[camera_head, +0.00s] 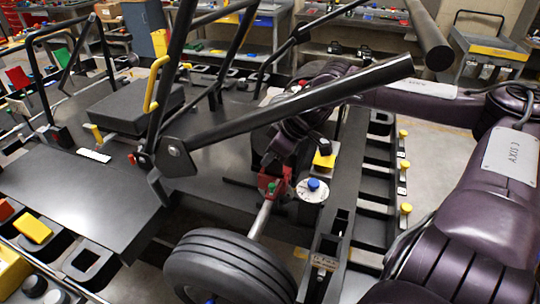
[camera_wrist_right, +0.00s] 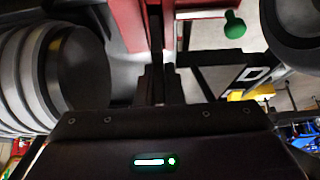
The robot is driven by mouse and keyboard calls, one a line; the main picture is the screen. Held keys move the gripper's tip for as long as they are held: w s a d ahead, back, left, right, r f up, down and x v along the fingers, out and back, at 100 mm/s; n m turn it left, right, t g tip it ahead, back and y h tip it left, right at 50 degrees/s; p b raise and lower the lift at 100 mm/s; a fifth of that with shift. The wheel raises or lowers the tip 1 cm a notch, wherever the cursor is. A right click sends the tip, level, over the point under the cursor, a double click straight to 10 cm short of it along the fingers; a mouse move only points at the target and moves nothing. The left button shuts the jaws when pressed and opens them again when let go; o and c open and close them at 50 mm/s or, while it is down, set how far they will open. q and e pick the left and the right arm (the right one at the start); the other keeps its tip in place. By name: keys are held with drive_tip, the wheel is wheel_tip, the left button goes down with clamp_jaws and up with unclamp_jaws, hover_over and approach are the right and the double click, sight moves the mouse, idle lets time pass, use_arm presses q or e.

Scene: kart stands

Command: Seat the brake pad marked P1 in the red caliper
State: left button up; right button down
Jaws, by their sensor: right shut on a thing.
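The red caliper (camera_head: 274,177) sits at the inner end of the axle, beside the wheel, with a green knob on it. It also shows as red walls in the right wrist view (camera_wrist_right: 123,18), with the green knob (camera_wrist_right: 234,24) to the right. My right gripper (camera_wrist_right: 157,80) is shut on a thin dark piece, likely the brake pad, with its fingertips at the slot between the red walls. No P1 marking is readable, and the pad is hidden in the head view. I cannot tell how far the pad is in the slot. My left gripper is out of view.
A black kart bar (camera_head: 290,103) crosses in front of my right wrist. The tyre (camera_head: 228,265) stands just below the caliper. A pale disc with a blue knob (camera_head: 313,185) is close on the right, and a yellow-topped block (camera_head: 324,160) is behind it.

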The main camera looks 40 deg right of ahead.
sight(271, 171)
drive_tip(key=shift+f+b, duration=1.2)
drive_tip(key=shift+f, duration=0.35)
drive_tip(key=c, duration=1.5)
unclamp_jaws()
drive_tip(key=shift+s, duration=0.1)
drive_tip(key=shift+c, duration=0.2)
drive_tip(key=shift+o, duration=0.3)
drive_tip(key=shift+f, duration=0.15)
drive_tip(key=p+v, duration=0.3)
drive_tip(key=p, duration=0.6)
drive_tip(key=p+v, duration=0.3)
drive_tip(key=p, duration=0.6)
drive_tip(key=shift+r, duration=0.25)
drive_tip(key=shift+s+r, duration=0.1)
drive_tip(key=shift+r, duration=0.3)
drive_tip(key=shift+s+d+r+p, duration=0.2)
drive_tip(key=shift+d+r+p, duration=0.15)
